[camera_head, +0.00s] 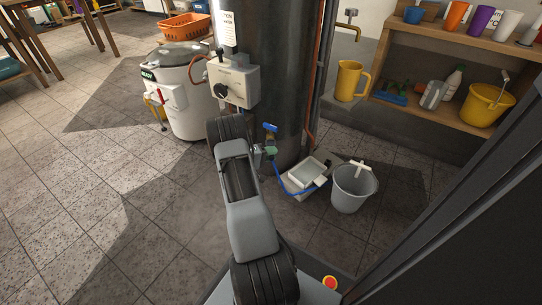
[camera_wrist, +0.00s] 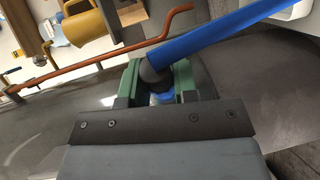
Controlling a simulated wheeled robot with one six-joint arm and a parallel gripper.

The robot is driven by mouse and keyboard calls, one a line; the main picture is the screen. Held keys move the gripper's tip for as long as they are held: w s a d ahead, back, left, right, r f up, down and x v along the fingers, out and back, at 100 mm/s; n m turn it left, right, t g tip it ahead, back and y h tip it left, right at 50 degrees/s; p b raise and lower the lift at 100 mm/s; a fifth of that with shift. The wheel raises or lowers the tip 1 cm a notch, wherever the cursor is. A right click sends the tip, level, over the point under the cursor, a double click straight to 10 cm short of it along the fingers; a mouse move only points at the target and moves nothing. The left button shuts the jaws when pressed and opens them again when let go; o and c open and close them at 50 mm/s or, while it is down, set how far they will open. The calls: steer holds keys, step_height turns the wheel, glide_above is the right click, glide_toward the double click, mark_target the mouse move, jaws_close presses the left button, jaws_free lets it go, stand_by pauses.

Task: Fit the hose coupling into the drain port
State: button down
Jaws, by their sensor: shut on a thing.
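My gripper (camera_wrist: 157,82) has green fingers shut on the hose coupling (camera_wrist: 153,73), a dark rounded piece with a blue part below it. A blue hose (camera_wrist: 215,45) runs from the coupling to the upper right. In the head view my gripper (camera_head: 268,149) is close to the dark tank's lower side, below a tap with a blue handle (camera_head: 270,127). The blue hose (camera_head: 297,190) hangs from there down to a white tray on the floor. The drain port cannot be made out. I cannot tell whether the coupling touches it.
The large dark cylindrical tank (camera_head: 283,60) stands in front of me. A control box (camera_head: 238,84) is on its left side. The white tray (camera_head: 308,174) and a grey bucket (camera_head: 354,188) stand at its foot. A copper pipe (camera_wrist: 100,59) crosses the wrist view. Floor at left is clear.

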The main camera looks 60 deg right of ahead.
steer(key=shift+w+d, duration=0.25)
steer(key=shift+d, duration=0.15)
steer(key=c, duration=0.8)
jaws_free()
steer(key=shift+a, duration=0.1)
steer(key=p+v, duration=0.4)
steer(key=v, duration=0.9)
steer(key=shift+w+a, duration=0.2)
steer(key=shift+a, duration=0.1)
steer(key=shift+r, duration=0.15)
